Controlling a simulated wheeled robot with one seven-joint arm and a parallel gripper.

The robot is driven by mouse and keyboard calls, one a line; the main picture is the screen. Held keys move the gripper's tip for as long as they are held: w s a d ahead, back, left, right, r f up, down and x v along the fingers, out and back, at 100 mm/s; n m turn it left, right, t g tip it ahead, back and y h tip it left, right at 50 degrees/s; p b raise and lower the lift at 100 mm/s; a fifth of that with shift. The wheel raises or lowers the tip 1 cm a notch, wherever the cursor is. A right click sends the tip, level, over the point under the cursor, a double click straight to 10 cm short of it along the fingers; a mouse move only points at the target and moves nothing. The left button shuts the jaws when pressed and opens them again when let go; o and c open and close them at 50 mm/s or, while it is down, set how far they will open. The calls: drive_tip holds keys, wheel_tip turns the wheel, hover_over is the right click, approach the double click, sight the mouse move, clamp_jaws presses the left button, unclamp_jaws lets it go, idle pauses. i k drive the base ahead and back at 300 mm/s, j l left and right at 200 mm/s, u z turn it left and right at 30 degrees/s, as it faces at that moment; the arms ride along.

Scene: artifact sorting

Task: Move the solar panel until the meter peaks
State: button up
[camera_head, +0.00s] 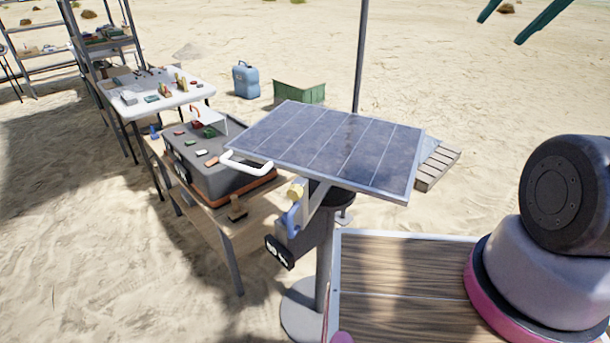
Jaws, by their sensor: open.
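The dark blue solar panel (335,143) is tilted on top of a grey post (324,262) in the middle of the view. A white handle (245,164) sticks out from its left edge. Below the panel, a small black meter (280,252) hangs at the post's left; its white display marks are too small to read. A yellow knob (295,191) and a blue part sit just above the meter. My gripper (499,32) shows only as two dark green fingers at the top right edge. They are apart, with nothing between them, and clear of the panel and handle.
A wooden bench (244,234) with a grey case (210,170) stands close left of the panel. Behind it are a white table (178,98) and shelves. A thin pole (361,50) rises behind the panel. A blue can (245,80) and green crate (300,91) stand on open sand.

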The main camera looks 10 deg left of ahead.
sight(367, 155)
drive_tip(key=j+z, duration=0.2)
drive_tip(key=z, duration=0.3)
drive_tip(key=j+z, duration=0.25)
drive_tip(key=z, duration=0.2)
drive_tip(key=k+j+z, duration=0.3)
drive_tip(key=j, duration=0.3)
drive_tip(key=k+j+z, duration=0.25)
drive_tip(key=j, duration=0.35)
drive_tip(key=k+j+z, duration=0.3)
drive_tip(key=k+j, duration=0.75)
drive_tip(key=j, duration=0.15)
drive_tip(key=k+j, duration=0.65)
drive_tip(key=i+l, duration=0.15)
drive_tip(key=l, duration=0.15)
drive_tip(key=i+l+z, duration=0.1)
drive_tip(key=i+l, duration=0.05)
drive_tip(key=l, duration=0.1)
